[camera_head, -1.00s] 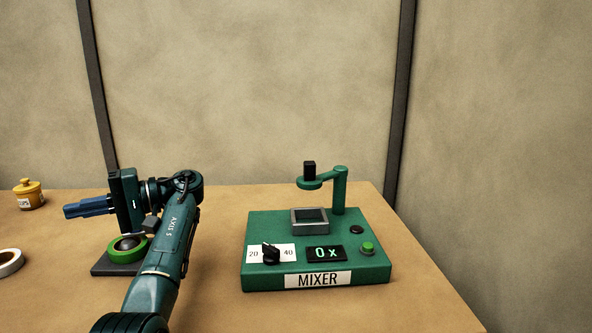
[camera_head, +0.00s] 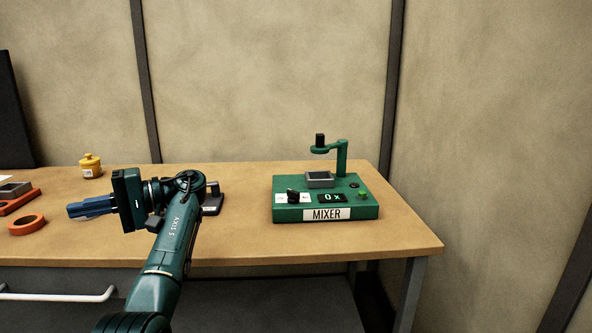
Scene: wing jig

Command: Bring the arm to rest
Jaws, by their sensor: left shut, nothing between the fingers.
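My left arm comes in from the bottom left of the head view. The right gripper is not in view. My forearm partly hides a dark device (camera_head: 211,205) on the table.
A green mixer (camera_head: 345,212) with a knob and a display reading 0x stands on the table (camera_head: 395,242) at right. A yellow pot (camera_head: 90,166), an orange ring (camera_head: 27,224) and an orange-red tray (camera_head: 20,202) are at left. A white handle (camera_head: 60,296) shows below.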

